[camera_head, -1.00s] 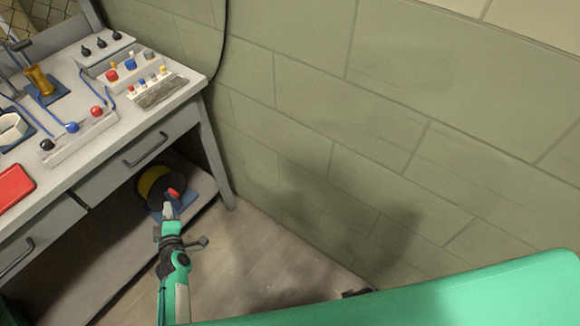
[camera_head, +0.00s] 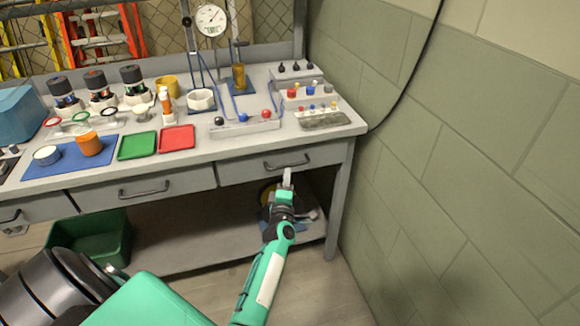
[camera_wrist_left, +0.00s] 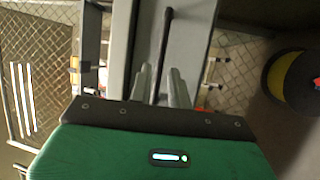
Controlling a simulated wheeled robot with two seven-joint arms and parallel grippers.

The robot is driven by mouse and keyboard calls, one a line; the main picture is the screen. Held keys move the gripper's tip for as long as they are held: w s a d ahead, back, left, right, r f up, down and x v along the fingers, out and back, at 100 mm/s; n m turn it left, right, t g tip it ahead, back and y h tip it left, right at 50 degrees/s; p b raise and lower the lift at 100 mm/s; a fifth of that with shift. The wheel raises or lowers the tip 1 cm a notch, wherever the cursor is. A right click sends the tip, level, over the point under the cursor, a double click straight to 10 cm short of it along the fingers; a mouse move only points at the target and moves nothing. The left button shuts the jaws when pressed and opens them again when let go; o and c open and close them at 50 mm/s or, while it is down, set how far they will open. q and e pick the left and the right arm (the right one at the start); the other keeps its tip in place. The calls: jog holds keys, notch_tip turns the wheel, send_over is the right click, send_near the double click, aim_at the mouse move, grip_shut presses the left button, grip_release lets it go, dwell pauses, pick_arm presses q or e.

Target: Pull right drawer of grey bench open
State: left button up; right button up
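The right drawer (camera_head: 240,173) of the grey bench (camera_head: 200,150) looks shut, its front in line with the bench. Its dark bar handle (camera_head: 287,162) is partly hidden near the gripper. My left gripper (camera_head: 287,177) is just in front of and below this handle. In the left wrist view the handle (camera_wrist_left: 167,40) runs lengthwise, its near end between the two grey fingers (camera_wrist_left: 160,85) of the left gripper. The fingers are apart; I cannot tell whether they touch the bar. My right gripper is not in view.
A middle drawer (camera_head: 140,190) is left of the right one. A spool (camera_head: 267,195) on the lower shelf is behind my arm. A green bin (camera_head: 95,245) stands under the bench at left. A green block wall (camera_head: 440,170) closes off the right side.

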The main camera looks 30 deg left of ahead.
aim_at(289, 165)
pick_arm(q)
jog(key=shift+x, duration=2.7)
jog(key=shift+c, duration=0.2)
grip_shut()
